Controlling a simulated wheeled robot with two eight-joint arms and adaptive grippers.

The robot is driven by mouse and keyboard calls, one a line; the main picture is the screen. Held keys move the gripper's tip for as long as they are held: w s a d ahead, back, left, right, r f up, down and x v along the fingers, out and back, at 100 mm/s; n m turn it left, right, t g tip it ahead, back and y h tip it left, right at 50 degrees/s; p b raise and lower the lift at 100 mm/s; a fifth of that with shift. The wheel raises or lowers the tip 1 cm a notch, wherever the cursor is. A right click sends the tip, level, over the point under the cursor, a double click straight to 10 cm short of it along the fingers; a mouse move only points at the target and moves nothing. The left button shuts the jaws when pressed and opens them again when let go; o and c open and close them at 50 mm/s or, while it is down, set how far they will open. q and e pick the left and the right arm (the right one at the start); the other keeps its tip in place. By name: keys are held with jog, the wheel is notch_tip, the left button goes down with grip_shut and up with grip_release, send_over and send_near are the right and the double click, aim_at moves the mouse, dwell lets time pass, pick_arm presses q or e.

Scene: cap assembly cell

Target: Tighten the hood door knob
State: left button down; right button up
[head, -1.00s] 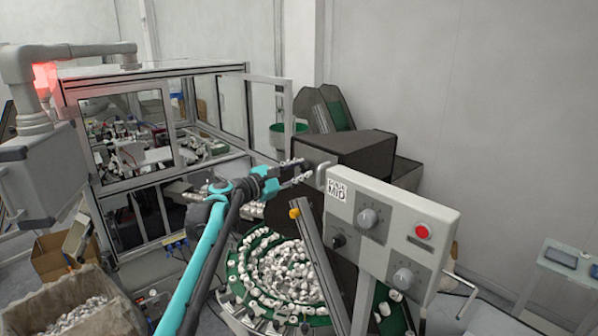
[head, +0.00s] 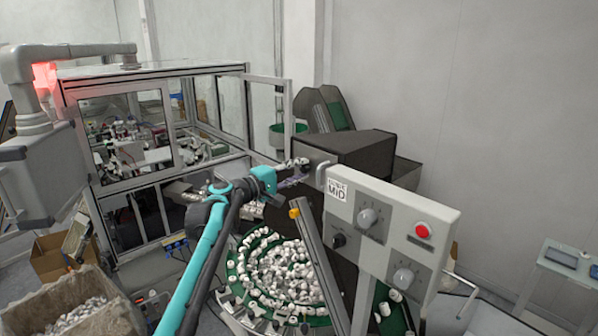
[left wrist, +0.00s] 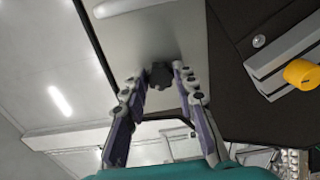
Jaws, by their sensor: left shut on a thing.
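The hood door knob (left wrist: 160,76) is small and black, on a grey door panel (left wrist: 165,30) in the left wrist view. My left gripper (left wrist: 156,80) has a finger on each side of the knob and is shut on it. In the head view my left gripper (head: 303,168) reaches the left face of the dark hood (head: 358,150), beside a pale handle (head: 321,175). Its fingers hide the knob there. My right gripper is in neither view.
A control box (head: 390,215) with dials and a red button stands close to the right of the gripper. Below the arm is a round green feeder (head: 240,268) full of white caps. A yellow knob (left wrist: 301,74) shows at right in the left wrist view.

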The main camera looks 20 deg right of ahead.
pick_arm(q)
jog(key=m, duration=0.5)
jog(key=shift+f+m, duration=0.15)
jog(key=shift+m, duration=0.25)
jog(key=m, duration=0.5)
jog(key=shift+m, duration=0.4)
jog(key=c, duration=1.2)
grip_release()
jog(key=shift+s+a, duration=0.15)
jog(key=shift+a, duration=0.3)
jog(key=v, duration=1.1)
